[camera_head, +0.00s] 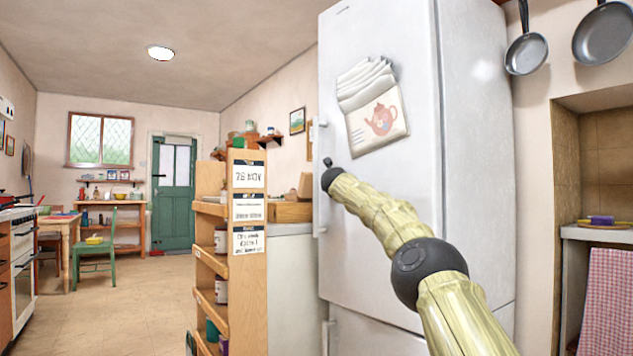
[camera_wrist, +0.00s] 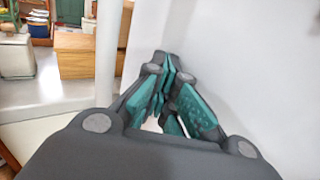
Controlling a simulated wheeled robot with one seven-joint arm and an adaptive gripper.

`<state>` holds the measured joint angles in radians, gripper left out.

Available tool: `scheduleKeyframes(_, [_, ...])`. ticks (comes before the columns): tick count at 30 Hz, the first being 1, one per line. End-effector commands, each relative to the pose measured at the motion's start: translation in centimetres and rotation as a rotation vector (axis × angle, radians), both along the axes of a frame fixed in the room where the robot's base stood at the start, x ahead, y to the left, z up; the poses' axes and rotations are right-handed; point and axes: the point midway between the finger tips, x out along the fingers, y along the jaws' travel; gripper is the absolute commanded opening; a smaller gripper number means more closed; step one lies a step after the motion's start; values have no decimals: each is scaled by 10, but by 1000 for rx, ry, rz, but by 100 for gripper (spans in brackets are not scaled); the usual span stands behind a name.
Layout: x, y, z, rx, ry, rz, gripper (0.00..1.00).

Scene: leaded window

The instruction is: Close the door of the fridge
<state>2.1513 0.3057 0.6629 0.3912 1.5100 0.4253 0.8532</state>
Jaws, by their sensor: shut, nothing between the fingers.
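The tall white fridge (camera_head: 473,130) stands right of centre in the head view. Its upper door (camera_head: 345,235) faces left of me and carries a teapot towel or print (camera_head: 378,115). The door's slim white handle (camera_head: 321,215) is on its left edge; a pale upright bar, probably this handle (camera_wrist: 108,50), shows in the wrist view. I cannot tell how far the door stands open. My gripper (camera_head: 327,162) is beside the handle at the door's left edge. In the wrist view its teal-padded fingers (camera_wrist: 165,75) are together and empty, close to the white surface.
A wooden rack (camera_head: 243,300) with jars stands left of the fridge, beside a pale counter (camera_head: 290,285) bearing a wooden box (camera_head: 288,212). Pans (camera_head: 527,52) hang at the upper right. Open floor (camera_head: 120,290) lies to the left.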

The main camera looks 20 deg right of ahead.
Motion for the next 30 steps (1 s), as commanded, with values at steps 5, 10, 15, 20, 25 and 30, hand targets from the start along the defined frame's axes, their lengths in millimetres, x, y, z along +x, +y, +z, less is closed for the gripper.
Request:
scheduleKeyframes(5, [3,-27,6,0,0,-25,0])
scheduleKeyframes(10, [7,-40,6,0,0,-28,0])
scheduleKeyframes(15, [11,-50,4,-1,0,-28,0])
scheduleKeyframes(20, [13,-55,3,-1,-1,-28,0])
scheduleKeyframes(25, [14,-59,1,-1,-1,-28,0])
scheduleKeyframes(30, [14,-62,0,-1,-1,-30,0])
